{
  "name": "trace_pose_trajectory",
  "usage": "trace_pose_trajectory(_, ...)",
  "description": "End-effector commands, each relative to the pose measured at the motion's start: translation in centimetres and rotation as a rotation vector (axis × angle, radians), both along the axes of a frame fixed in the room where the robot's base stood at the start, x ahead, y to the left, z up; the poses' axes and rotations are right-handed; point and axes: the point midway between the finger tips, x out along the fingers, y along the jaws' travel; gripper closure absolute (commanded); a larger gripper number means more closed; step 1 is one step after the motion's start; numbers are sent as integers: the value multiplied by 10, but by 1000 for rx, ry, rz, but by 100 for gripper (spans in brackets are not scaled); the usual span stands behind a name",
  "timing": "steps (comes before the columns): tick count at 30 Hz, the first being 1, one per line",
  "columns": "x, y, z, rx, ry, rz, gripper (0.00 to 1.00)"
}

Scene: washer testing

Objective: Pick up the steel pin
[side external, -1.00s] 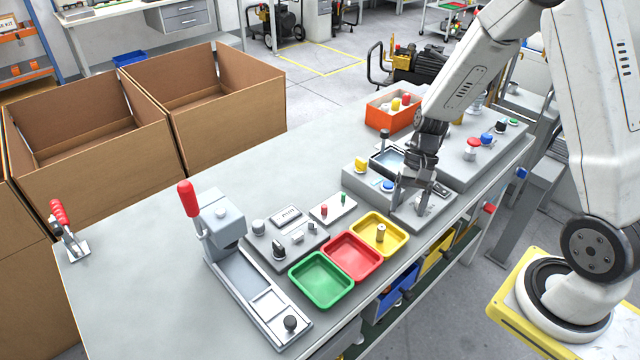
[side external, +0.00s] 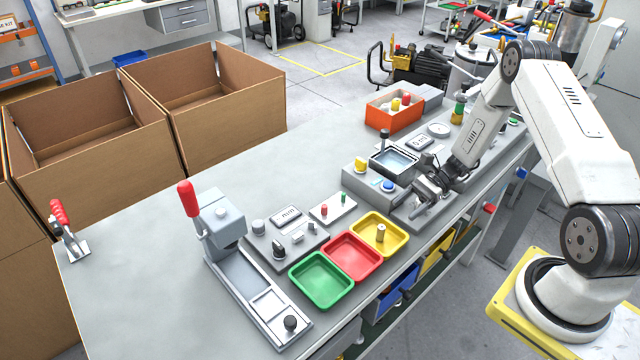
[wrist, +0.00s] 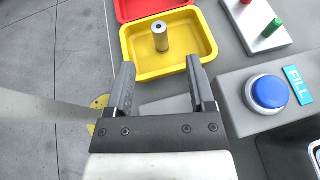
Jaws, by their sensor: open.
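The steel pin (side external: 381,232) is a short grey cylinder standing upright in the yellow tray (side external: 400,247). In the wrist view the pin (wrist: 160,36) shows a dark hole in its top and stands near the middle of the yellow tray (wrist: 180,67). My gripper (side external: 416,204) is to the right of the yellow tray in the side view, tilted toward it. In the wrist view my gripper (wrist: 159,72) is open, its two fingers apart with nothing between them. The pin lies beyond the fingertips, about centred between them.
A red tray (side external: 377,264) and a green tray (side external: 321,301) adjoin the yellow one. A blue button (wrist: 269,92) on a grey box marked FILL stands right of my fingers. A small plate holds a red peg (side external: 324,209) and a green peg (side external: 343,197).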

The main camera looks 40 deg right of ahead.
Motion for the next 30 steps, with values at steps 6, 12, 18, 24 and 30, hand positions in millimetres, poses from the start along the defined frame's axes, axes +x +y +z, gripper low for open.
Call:
trace_pose_trajectory(6,1,3,-1,2,0,-1,30)
trace_pose_trajectory(12,4,18,-7,2,1,1,30)
trace_pose_trajectory(18,5,24,-10,0,0,0,30)
trace_pose_trajectory(24,5,28,-12,0,1,2,30)
trace_pose_trajectory(30,8,47,-20,1,2,2,30)
